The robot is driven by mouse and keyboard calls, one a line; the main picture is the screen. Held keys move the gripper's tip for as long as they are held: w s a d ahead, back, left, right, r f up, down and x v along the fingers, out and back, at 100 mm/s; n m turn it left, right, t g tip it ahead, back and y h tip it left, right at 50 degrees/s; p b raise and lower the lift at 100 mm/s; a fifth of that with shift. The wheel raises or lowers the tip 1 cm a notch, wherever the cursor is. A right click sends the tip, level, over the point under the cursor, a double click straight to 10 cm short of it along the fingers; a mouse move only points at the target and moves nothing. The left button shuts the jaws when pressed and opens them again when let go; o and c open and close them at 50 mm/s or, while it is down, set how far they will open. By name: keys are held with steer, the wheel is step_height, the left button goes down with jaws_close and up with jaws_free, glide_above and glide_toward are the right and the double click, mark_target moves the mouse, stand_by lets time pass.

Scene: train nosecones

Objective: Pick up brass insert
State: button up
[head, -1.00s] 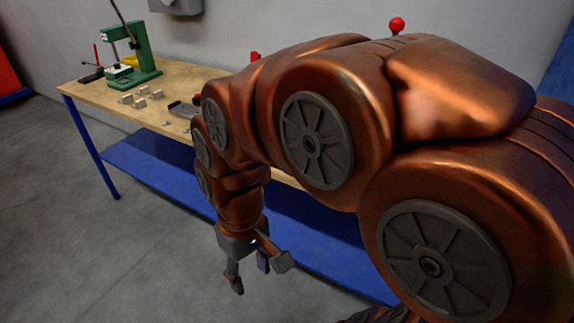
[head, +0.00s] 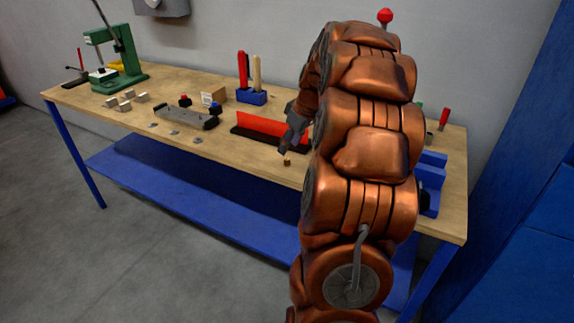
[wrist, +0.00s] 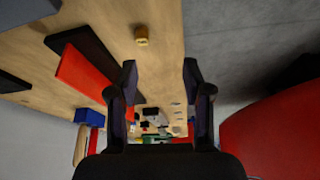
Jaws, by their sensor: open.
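A small brass insert (head: 287,162) stands on the wooden bench near its front edge, just below my gripper in the head view. In the wrist view the brass insert (wrist: 141,35) is at the top, beyond and a little left of the space between the fingers. My gripper (head: 284,149) is above the bench and tilted. The wrist view shows my gripper (wrist: 160,75) with its two dark fingers apart and nothing between them. The gripper and the insert are apart in the wrist view.
A red bar on a black base (head: 270,127) lies left of my gripper. A grey fixture plate (head: 186,117), light blocks (head: 125,100), a blue tool holder (head: 251,96) and a green press (head: 118,60) stand farther left. A blue bin (head: 430,175) is at the right end.

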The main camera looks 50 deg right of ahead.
mark_target(287, 158)
steer(key=shift+s+d+f, duration=0.1)
steer(key=shift+d+f, duration=0.05)
steer(key=shift+d, duration=0.5)
steer(key=shift+d+f, duration=0.15)
steer(key=shift+d, duration=0.45)
steer(key=shift+p+x, duration=1.05)
steer(key=shift+x, duration=2.7)
jaws_close()
